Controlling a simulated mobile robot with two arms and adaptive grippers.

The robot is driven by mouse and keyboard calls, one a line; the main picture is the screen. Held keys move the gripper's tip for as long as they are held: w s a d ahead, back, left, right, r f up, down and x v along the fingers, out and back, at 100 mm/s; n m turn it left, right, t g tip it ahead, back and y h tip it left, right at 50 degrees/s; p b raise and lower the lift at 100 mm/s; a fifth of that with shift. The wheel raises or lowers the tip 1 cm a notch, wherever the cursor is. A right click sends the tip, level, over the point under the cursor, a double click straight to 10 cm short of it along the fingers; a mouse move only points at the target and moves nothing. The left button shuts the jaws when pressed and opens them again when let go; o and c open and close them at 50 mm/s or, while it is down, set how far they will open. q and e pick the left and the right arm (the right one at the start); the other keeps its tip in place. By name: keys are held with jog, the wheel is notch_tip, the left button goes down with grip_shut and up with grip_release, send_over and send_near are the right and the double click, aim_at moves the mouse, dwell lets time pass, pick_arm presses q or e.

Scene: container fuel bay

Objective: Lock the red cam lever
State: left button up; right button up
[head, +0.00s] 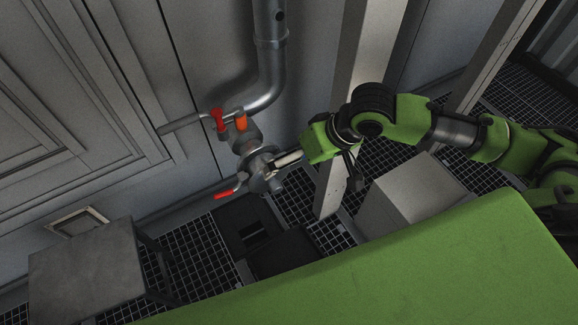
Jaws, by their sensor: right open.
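A grey metal coupling (258,165) hangs at the lower end of the wall pipe. A lever with a red grip (225,194) sticks out from it to the lower left. A red handle (218,120) and an orange handle (241,121) sit higher up, by the pipe fitting. My right gripper (290,159) comes in from the right and is open beside the coupling's right side. It is apart from the red grip at the lower left. Its fingertips are small and partly lost against the coupling, so I cannot tell whether they touch it. My left gripper is out of view.
The grey pipe (269,50) runs up the wall. A pale upright post (345,120) stands close to my right forearm. A grey box (405,200) and a grey table (85,262) stand on the grated floor (200,265). Dark boxes (280,252) lie below the coupling.

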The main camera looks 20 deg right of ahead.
aim_at(275, 180)
jog(key=b+x, duration=0.3)
jog(key=x, duration=0.9)
jog(key=shift+a+f, duration=0.1)
jog(key=shift+a, duration=0.05)
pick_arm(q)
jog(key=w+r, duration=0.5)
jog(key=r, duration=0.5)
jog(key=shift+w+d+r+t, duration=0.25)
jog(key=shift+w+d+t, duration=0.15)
pick_arm(e)
jog(key=shift+w+a+f, duration=0.25)
jog(key=shift+w+f, duration=0.05)
jog(key=shift+f, duration=0.3)
